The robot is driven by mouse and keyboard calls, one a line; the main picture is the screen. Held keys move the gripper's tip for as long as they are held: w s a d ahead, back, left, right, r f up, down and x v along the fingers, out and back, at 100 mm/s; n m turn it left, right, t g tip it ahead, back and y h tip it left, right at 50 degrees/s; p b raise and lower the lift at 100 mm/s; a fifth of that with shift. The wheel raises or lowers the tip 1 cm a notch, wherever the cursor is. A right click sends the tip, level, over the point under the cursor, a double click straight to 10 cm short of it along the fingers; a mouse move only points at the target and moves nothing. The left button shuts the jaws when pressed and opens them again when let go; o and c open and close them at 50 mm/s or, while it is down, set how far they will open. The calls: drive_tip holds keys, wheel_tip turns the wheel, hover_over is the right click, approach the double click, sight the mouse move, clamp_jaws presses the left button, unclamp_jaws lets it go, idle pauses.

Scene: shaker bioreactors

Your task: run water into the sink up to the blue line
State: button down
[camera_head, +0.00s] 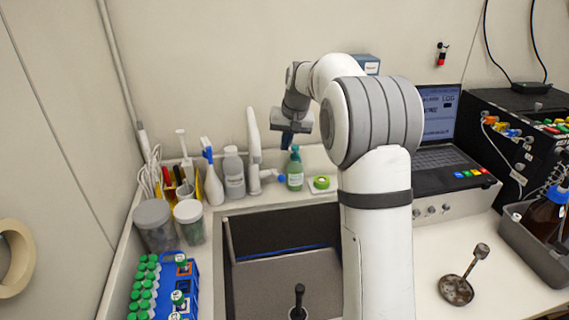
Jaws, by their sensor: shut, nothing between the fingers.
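The sink (280,222) is a dark rectangular basin set in the counter, partly hidden behind my arm. A blue line (305,247) runs across its far inner wall. The grey surface below the line looks like the floor; I cannot make out water on it. A white tap (253,145) stands behind the sink, with a short side arm ending in a blue knob (281,178). I see no stream from it. My gripper (287,145) hangs above and slightly right of the blue knob, apart from it. It is shut and empty.
A blue rack (182,280) of tubes is front left. A laptop (440,130) is at right. A black-handled object (299,300) stands in the sink.

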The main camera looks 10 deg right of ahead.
wheel_tip(320, 180, down, 8)
drive_tip(key=s+a+p, duration=0.1)
drive_tip(key=shift+r, duration=0.25)
drive_tip(key=shift+s+a, duration=0.1)
